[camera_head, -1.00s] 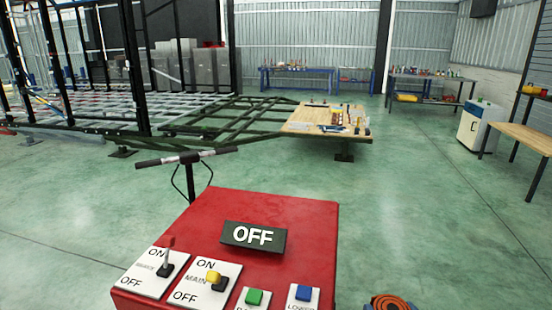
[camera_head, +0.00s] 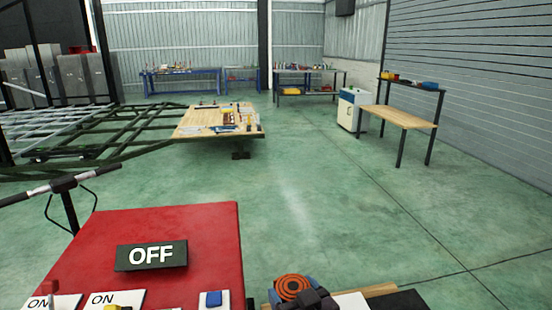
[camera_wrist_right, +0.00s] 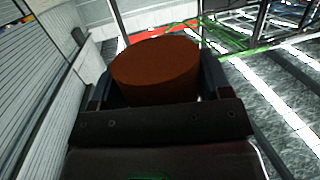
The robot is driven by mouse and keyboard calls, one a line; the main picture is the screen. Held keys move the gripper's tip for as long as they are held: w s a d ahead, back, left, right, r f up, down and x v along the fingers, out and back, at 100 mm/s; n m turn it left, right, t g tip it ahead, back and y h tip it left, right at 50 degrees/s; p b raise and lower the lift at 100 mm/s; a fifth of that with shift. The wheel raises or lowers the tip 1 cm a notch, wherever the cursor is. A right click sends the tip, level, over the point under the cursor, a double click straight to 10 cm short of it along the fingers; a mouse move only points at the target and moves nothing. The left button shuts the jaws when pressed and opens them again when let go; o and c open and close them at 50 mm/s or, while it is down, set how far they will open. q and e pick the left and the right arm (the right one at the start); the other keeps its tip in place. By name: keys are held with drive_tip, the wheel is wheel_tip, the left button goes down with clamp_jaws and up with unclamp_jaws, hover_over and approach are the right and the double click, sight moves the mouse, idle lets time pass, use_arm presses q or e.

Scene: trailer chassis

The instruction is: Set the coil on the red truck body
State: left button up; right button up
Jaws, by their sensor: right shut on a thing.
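The orange ringed coil (camera_head: 293,285) is at the bottom of the head view, just right of the red truck body (camera_head: 215,228). My right gripper (camera_head: 303,297) is shut on the coil, with dark and blue finger parts around it. In the right wrist view the coil (camera_wrist_right: 155,68) fills the space between the two dark fingers. The truck body has a flat red top bearing a black OFF sign (camera_head: 151,255). The coil appears apart from the truck body; its height relative to the top is hard to tell. My left gripper is not in view.
Switch plates and a blue button (camera_head: 213,299) line the truck body's near edge. A black handlebar (camera_head: 65,184) rises behind its left side. A wooden board (camera_head: 205,130) with tools lies on the green trailer frame. The green floor (camera_head: 330,200) ahead is clear.

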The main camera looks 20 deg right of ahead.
sight(293, 287)
wheel_tip(293, 287, up, 8)
drive_tip(key=p, duration=0.5)
drive_tip(key=shift+r, duration=0.1)
use_arm(q)
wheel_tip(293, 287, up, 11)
drive_tip(key=p, duration=0.6)
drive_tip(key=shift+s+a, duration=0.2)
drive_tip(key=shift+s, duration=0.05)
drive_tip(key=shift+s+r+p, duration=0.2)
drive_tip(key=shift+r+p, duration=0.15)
drive_tip(key=shift+p, duration=0.2)
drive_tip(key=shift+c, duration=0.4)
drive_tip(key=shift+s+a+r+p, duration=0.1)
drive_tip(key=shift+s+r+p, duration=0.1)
drive_tip(key=shift+p, duration=0.2)
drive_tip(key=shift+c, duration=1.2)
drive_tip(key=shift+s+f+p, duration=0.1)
drive_tip(key=shift+p, duration=0.25)
use_arm(e)
wheel_tip(293, 287, up, 6)
drive_tip(key=shift+r, duration=0.2)
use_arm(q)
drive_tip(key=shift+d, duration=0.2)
use_arm(e)
drive_tip(key=shift+d, duration=0.2)
